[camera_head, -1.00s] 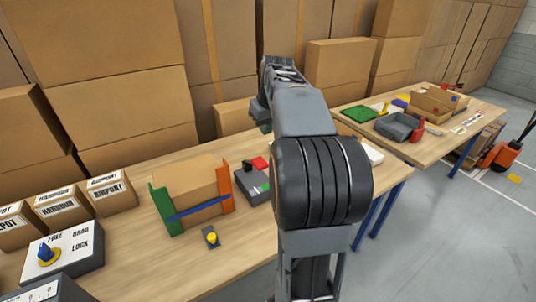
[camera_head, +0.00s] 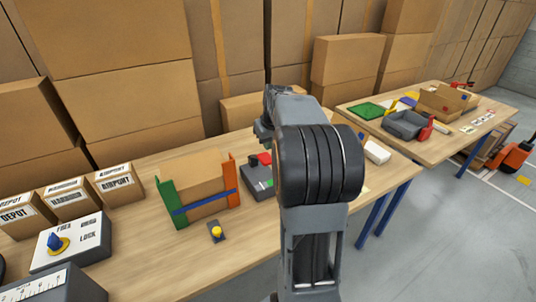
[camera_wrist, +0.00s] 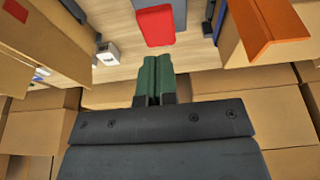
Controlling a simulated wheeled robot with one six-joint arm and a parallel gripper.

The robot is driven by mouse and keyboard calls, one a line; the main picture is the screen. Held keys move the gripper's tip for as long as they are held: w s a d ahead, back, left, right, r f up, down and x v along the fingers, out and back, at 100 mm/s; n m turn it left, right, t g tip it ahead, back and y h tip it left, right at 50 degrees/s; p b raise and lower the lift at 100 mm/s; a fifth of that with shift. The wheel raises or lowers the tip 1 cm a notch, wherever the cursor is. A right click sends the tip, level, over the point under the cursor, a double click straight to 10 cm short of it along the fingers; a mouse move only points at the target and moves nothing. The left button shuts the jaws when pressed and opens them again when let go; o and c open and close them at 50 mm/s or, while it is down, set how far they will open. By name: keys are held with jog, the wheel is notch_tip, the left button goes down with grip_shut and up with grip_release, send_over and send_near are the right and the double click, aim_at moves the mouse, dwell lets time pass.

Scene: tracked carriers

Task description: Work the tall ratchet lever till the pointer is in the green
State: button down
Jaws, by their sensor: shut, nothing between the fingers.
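My gripper (camera_wrist: 160,80) shows in the wrist view as two green fingers pressed together, shut and empty. In the head view its fingers are hidden by my arm. A grey box with a scale (camera_head: 52,287) is cut off at the lower left of the head view; its pointer and any green band cannot be made out. No tall ratchet lever can be clearly picked out. A grey unit (camera_head: 257,181) with a red part (camera_head: 264,158) stands partly behind my arm. In the wrist view a red block (camera_wrist: 154,25) lies beyond the fingertips, apart from them.
A FREE/LOCK box with a blue-and-yellow knob (camera_head: 58,244) and labelled cartons (camera_head: 117,184) are at left. A carton between green and orange uprights (camera_head: 202,181) stands mid-table. Large cartons (camera_head: 122,58) line the back. A second table (camera_head: 440,146) holds trays. The front tabletop is mostly clear.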

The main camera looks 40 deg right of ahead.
aim_at(267, 159)
jog(key=shift+s+x, duration=0.25)
jog(key=shift+x, duration=0.9)
jog(key=shift+s+x, duration=0.25)
jog(key=shift+x, duration=0.9)
jog(key=shift+a+f, duration=0.1)
jog(key=shift+f, duration=0.1)
